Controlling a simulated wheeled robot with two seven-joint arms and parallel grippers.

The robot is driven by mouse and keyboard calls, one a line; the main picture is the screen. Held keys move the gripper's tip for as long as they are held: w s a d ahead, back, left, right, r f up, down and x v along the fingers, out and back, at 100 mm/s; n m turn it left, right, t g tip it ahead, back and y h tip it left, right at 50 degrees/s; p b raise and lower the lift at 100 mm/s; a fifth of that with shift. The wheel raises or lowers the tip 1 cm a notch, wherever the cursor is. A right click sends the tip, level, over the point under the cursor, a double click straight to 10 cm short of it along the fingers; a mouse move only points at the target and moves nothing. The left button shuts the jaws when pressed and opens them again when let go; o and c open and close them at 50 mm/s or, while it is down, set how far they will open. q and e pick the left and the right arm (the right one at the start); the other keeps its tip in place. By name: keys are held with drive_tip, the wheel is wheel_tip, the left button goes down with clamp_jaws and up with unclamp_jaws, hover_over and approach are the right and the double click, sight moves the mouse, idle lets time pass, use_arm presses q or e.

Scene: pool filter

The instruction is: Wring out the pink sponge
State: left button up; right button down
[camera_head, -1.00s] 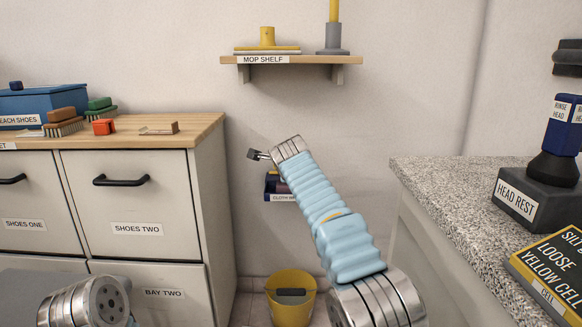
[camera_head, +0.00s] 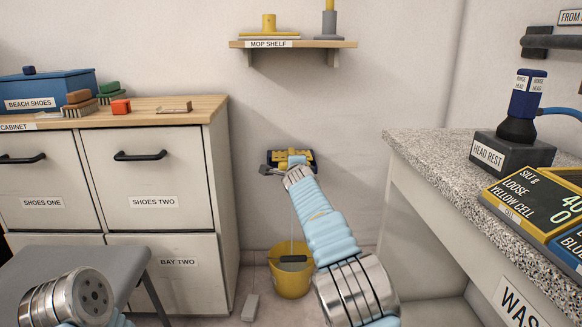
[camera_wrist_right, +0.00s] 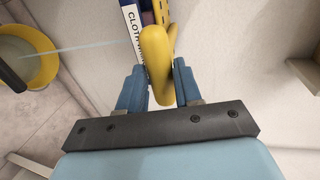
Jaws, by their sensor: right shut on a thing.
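The wall-mounted cloth wringer (camera_head: 305,158) is dark blue with a yellow perforated part, above the yellow bucket (camera_head: 290,282). Its label (camera_wrist_right: 133,30) shows partly in the right wrist view. My right gripper (camera_wrist_right: 158,72) is shut on the wringer's yellow handle (camera_wrist_right: 153,50). A thin pale stream of water (camera_head: 291,220) falls from the wringer toward the bucket. The pink sponge cannot be made out; a small pinkish patch shows beside the handle in the right wrist view. My left wrist is at the lower left of the head view, its gripper out of frame.
A cabinet (camera_head: 158,175) stands left, with a grey stool (camera_head: 75,262) before it. A speckled counter (camera_head: 430,160) is at right, and the mop shelf (camera_head: 330,43) hangs above. A pale block (camera_head: 250,307) lies on the floor by the bucket.

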wheel_tip(320, 180, down, 2)
drive_tip(key=shift+f+g, duration=0.25)
drive_tip(key=shift+g, duration=0.05)
drive_tip(key=c, duration=0.8)
unclamp_jaws()
drive_tip(key=shift+c, duration=0.2)
drive_tip(key=b+v, duration=0.2)
drive_tip(key=v, duration=1.2)
drive_tip(key=shift+r, duration=0.4)
